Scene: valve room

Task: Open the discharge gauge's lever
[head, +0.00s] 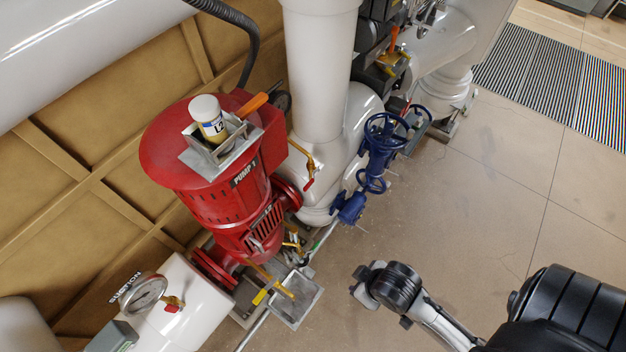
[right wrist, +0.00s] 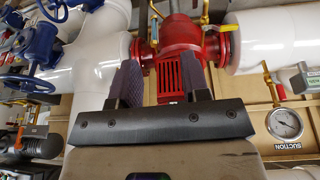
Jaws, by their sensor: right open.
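A brass fitting with a small red lever (head: 309,184) hangs beside the white vertical pipe, right of the red pump. A dark round gauge (head: 282,101) shows edge-on above it; its label is not readable, so I cannot confirm it is the discharge gauge. My right gripper (head: 362,288) is over the floor at lower right, apart from the lever. In the right wrist view my right gripper (right wrist: 160,78) is open and empty, its fingers in front of the red pump. The discharge lever cannot be made out there. My left gripper is not in view.
Blue handwheels (head: 385,135) stand right of the pipe. The suction gauge (head: 146,292) has its own red lever (head: 173,304). The floor (head: 470,215) at right is clear.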

